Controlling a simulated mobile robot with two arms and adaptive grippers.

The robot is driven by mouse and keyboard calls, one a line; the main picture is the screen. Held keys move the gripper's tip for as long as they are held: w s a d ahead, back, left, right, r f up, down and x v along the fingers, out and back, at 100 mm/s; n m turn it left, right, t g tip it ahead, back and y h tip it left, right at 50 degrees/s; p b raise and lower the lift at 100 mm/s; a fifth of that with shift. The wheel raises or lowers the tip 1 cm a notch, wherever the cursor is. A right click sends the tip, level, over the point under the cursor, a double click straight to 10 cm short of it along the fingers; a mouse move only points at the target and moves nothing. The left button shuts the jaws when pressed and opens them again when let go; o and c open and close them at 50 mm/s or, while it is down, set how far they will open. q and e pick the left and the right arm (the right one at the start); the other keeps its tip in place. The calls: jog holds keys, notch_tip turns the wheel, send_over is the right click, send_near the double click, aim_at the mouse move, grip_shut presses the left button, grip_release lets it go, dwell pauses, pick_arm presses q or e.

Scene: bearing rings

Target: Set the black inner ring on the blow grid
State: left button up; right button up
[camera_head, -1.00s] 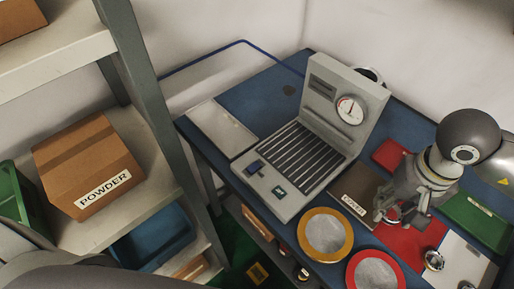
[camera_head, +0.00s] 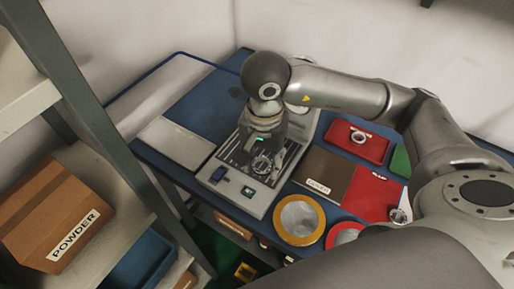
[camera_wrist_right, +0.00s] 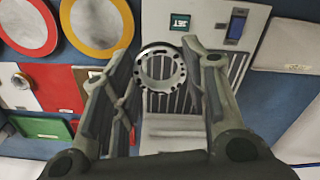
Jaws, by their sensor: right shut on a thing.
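My right gripper (camera_head: 261,161) is shut on a ring (camera_wrist_right: 162,92), which looks dark grey with a paler rim and small holes. The wrist view shows the ring upright in outline between the fingertips (camera_wrist_right: 160,73), its opening facing the camera. In the head view the ring (camera_head: 262,165) is over the front part of the blow grid (camera_head: 235,158), a slatted panel on a grey machine. The slats also show in the wrist view (camera_wrist_right: 186,104) behind the ring. I cannot tell whether the ring touches them. My left gripper is not in view.
The gauge panel is mostly hidden by my right arm. A red tray (camera_head: 342,143) with a ring (camera_head: 360,137), a brown mat (camera_head: 326,174), a red mat (camera_head: 368,196) and a yellow-rimmed dish (camera_head: 299,219) lie right of the machine. A pale plate (camera_head: 176,143) lies left.

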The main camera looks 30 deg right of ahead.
jog(key=p, duration=0.5)
send_over(259, 151)
jog(key=s, duration=0.1)
jog(key=shift+m, duration=0.4)
jog(key=f, duration=0.8)
jog(key=shift+a+f, duration=0.25)
jog(key=shift+w+d+f, duration=0.25)
jog(key=shift+w+f, duration=0.2)
jog(key=shift+f, duration=0.15)
notch_tip(259, 151, down, 3)
jog(key=shift+f, duration=0.1)
